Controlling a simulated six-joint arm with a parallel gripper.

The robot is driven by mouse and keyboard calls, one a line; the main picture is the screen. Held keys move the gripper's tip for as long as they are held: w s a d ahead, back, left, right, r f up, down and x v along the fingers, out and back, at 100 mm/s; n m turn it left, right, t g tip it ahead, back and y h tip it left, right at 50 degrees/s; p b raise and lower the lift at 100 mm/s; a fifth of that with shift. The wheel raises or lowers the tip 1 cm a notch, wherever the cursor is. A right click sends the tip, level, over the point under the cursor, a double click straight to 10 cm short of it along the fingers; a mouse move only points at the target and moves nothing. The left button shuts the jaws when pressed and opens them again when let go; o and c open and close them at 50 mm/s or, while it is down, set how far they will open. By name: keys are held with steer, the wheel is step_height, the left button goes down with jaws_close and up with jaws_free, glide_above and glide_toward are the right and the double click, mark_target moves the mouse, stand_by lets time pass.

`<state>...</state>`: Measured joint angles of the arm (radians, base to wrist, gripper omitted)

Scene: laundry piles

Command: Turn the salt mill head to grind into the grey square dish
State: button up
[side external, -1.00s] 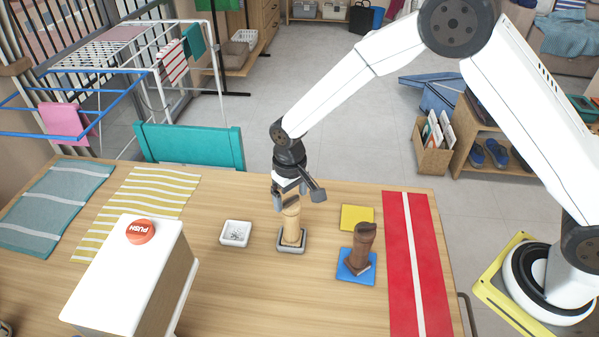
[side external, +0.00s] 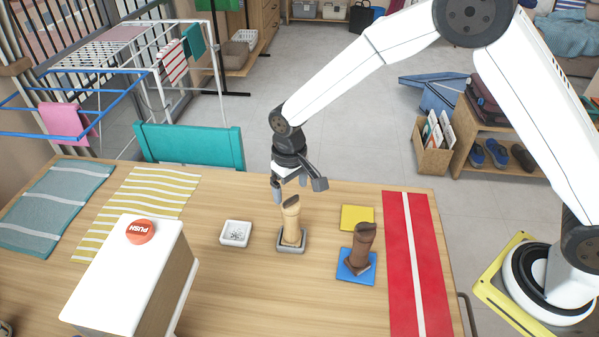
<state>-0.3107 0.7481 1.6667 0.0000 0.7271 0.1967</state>
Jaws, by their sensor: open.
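A light wooden mill (side external: 292,224), which I take as the salt mill, stands upright in a grey square dish (side external: 291,248) near the middle of the table. Its head has a darker, slanted top. My gripper (side external: 297,188) is open and empty. It hangs just above the light mill's head, apart from it as far as this view shows. A dark brown mill (side external: 361,246) stands to the right on a blue square (side external: 347,275).
A small white square dish (side external: 235,233) with dark marks inside lies left of the light mill. A yellow square (side external: 357,217) and a red runner (side external: 409,260) lie to the right. A white box with a red PUSH button (side external: 140,231) stands at front left.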

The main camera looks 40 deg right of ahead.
mark_target(291, 199)
steer(key=n, duration=0.3)
steer(key=shift+r+n, duration=0.25)
steer(key=shift+n, duration=0.05)
steer(key=n, duration=0.4)
steer(key=shift+r, duration=0.25)
steer(key=shift+f, duration=0.2)
steer(key=shift+f, duration=3.3)
steer(key=c, duration=0.8)
